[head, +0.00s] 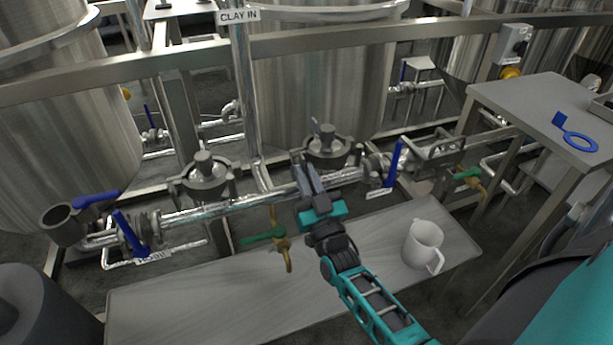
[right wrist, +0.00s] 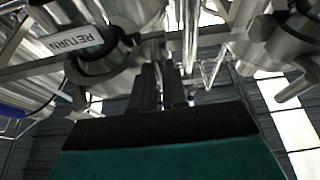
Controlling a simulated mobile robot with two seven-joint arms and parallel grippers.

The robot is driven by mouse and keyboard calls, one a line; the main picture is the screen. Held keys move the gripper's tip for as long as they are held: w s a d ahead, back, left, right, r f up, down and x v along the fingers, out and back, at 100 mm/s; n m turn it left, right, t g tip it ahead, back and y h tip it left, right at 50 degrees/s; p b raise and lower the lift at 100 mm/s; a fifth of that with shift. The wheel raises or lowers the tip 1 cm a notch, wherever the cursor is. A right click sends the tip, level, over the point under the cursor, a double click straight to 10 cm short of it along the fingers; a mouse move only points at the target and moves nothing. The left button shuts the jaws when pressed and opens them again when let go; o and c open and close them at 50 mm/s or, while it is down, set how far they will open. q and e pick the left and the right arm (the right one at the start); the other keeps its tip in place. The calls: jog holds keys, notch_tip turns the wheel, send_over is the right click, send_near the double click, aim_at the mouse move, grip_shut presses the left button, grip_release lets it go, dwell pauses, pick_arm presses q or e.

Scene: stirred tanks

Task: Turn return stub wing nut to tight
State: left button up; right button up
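The return stub's label, reading RETURN (right wrist: 72,41), shows at upper left in the right wrist view. In the head view a small white tag (head: 379,193) hangs below a blue lever valve (head: 395,163) at the right end of the pipe. I cannot make out the wing nut clearly in either view. My right gripper (head: 307,172) reaches up to the pipe, just left of that valve and in front of a round-lidded fitting (head: 326,147). Its fingers (right wrist: 161,88) are close together with a narrow gap; whether they grip anything is hidden. My left gripper is out of view.
A green-handled tap (head: 262,238) hangs under the pipe. A table (head: 530,105) at right holds a blue ring-shaped tool (head: 577,138). Steel tanks (head: 315,85) stand behind.

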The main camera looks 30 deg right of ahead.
jog(key=o, duration=0.3)
